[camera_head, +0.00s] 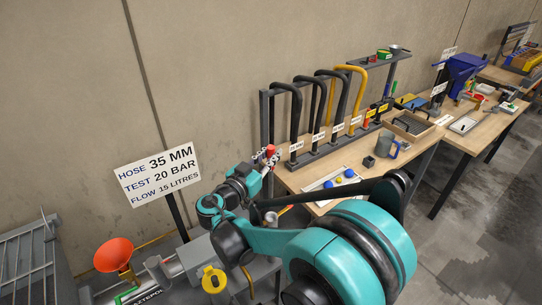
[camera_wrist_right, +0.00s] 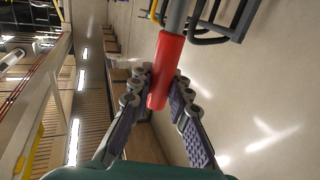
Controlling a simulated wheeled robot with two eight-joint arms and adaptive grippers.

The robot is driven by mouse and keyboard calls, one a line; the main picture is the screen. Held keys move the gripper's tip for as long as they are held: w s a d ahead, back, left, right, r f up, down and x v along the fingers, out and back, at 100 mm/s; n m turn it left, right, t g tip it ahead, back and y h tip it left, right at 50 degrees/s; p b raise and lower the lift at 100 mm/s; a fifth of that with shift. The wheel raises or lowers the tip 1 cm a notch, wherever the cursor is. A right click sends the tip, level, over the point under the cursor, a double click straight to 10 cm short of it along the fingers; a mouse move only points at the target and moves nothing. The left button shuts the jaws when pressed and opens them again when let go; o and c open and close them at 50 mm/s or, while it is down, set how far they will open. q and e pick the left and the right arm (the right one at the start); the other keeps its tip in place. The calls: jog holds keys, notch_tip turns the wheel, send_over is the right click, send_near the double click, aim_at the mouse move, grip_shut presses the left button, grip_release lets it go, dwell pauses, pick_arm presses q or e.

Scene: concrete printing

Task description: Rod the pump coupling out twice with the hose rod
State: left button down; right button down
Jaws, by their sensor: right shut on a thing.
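My right gripper (camera_head: 268,158) is raised in front of the wall, left of the hose rack. It is shut on a red handle (camera_wrist_right: 166,72), which I take as that of the hose rod. In the right wrist view the fingers of the right gripper (camera_wrist_right: 160,92) sit on both sides of the handle, and a grey shaft (camera_wrist_right: 178,15) runs on from it. In the head view only the red end (camera_head: 270,150) shows clearly. Grey pump parts (camera_head: 156,268) lie at the lower left; which one is the coupling I cannot tell. My left gripper is out of view.
A sign (camera_head: 158,177) stands behind. Black and yellow hoses hang on a rack (camera_head: 320,158) at the bench's back.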

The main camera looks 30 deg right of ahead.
jog(key=shift+d, duration=0.2)
jog(key=shift+a+f, duration=0.1)
jog(key=shift+f, duration=0.15)
jog(key=b, duration=0.5)
send_over(270, 187)
jog(key=shift+w+d+f, duration=0.1)
jog(key=shift+d+f, duration=0.1)
jog(key=shift+f, duration=1.2)
jog(key=shift+w+d+f, duration=0.1)
jog(key=shift+d+f, duration=0.1)
jog(key=shift+f, duration=1.3)
jog(key=shift+f+b, duration=3.15)
jog(key=shift+f, duration=0.25)
jog(key=shift+r, duration=0.15)
jog(key=shift+r, duration=0.1)
